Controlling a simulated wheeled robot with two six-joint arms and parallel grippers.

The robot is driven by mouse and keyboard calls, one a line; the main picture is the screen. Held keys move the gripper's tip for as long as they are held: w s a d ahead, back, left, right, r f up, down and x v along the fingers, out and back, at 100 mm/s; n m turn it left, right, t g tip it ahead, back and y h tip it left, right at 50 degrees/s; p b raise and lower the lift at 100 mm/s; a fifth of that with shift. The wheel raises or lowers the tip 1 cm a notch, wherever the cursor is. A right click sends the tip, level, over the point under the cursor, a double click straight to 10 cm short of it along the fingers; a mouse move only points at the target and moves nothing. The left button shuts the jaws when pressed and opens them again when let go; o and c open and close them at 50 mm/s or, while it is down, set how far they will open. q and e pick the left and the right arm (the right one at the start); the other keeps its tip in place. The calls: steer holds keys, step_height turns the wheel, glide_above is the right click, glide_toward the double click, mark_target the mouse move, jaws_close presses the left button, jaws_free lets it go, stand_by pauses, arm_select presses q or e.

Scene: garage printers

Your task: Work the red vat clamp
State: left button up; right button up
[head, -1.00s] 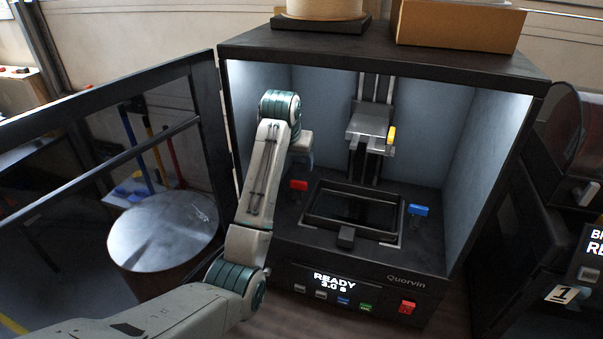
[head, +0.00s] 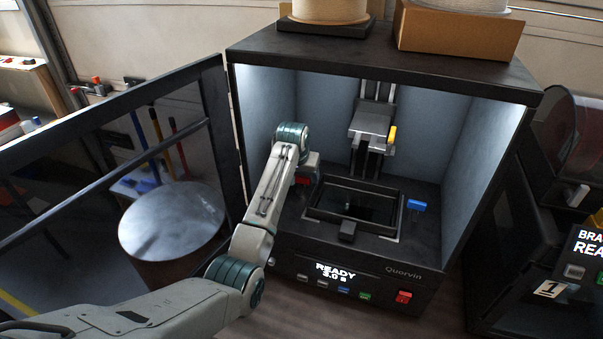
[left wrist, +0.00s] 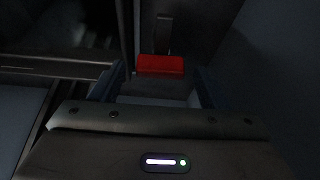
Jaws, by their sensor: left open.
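The red vat clamp (head: 302,181) stands at the left of the black resin vat (head: 322,207) inside the open printer. My left gripper (head: 309,172) is right by it and covers part of it in the head view. In the left wrist view the red clamp (left wrist: 160,65) shows just ahead, between the two open fingers (left wrist: 160,76). I cannot tell whether a finger touches it. A blue clamp (head: 415,205) stands at the right of the vat. My right gripper is not in view.
The printer door (head: 120,150) stands open on the left. The build platform (head: 370,125) with a yellow knob hangs above the vat. The printer's side walls and roof (head: 400,62) close in around my arm. A drum (head: 172,222) stands on the left.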

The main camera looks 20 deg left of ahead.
arm_select(q)
steer(key=c, duration=1)
